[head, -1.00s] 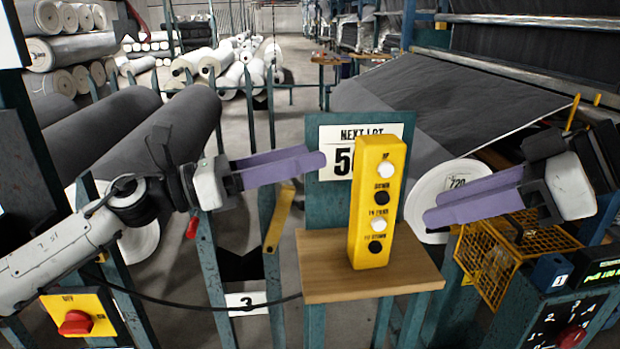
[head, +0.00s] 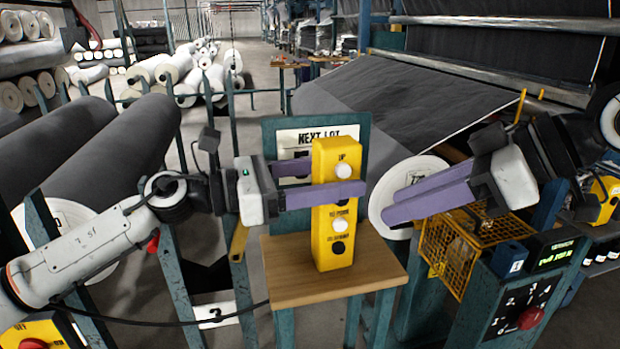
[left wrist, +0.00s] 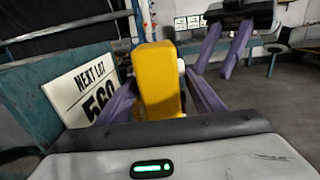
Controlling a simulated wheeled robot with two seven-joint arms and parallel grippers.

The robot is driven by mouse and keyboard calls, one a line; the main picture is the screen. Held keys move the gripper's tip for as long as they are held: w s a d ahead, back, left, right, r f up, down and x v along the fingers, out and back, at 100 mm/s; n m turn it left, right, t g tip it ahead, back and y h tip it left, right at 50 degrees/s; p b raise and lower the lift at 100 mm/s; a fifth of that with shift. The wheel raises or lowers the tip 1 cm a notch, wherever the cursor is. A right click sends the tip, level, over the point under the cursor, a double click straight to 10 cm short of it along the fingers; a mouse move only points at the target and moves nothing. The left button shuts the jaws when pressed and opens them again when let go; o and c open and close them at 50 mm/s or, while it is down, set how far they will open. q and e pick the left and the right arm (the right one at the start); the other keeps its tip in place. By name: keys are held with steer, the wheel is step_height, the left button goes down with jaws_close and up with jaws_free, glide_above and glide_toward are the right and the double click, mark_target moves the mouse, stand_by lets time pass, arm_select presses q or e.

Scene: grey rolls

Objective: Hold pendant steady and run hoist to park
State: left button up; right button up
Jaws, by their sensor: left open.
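The yellow pendant (head: 332,249) stands upright on a small wooden-topped stand (head: 290,290), with white and black buttons down its front. My left gripper (head: 340,180) is open around its upper middle, one finger across the front, the other behind and partly hidden. The front finger covers part of the upper button area. In the left wrist view the pendant (left wrist: 158,80) sits between the two spread fingers; contact cannot be told. My right gripper (head: 393,205) is open and empty, right of the pendant; its finger gap shows in the left wrist view (left wrist: 213,73). I cannot identify the hoist.
A "NEXT LOT" sign (head: 290,140) is behind the pendant. Large grey rolls (head: 110,150) lie at left. A white-ended roll (head: 405,180) and a yellow wire basket (head: 455,250) are near my right gripper. A black cable (head: 170,322) runs low at left.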

arm_select(q)
steer(key=shift+w+d, duration=0.1)
steer(key=shift+d, duration=0.1)
jaws_close()
stand_by(0.3)
stand_by(0.7)
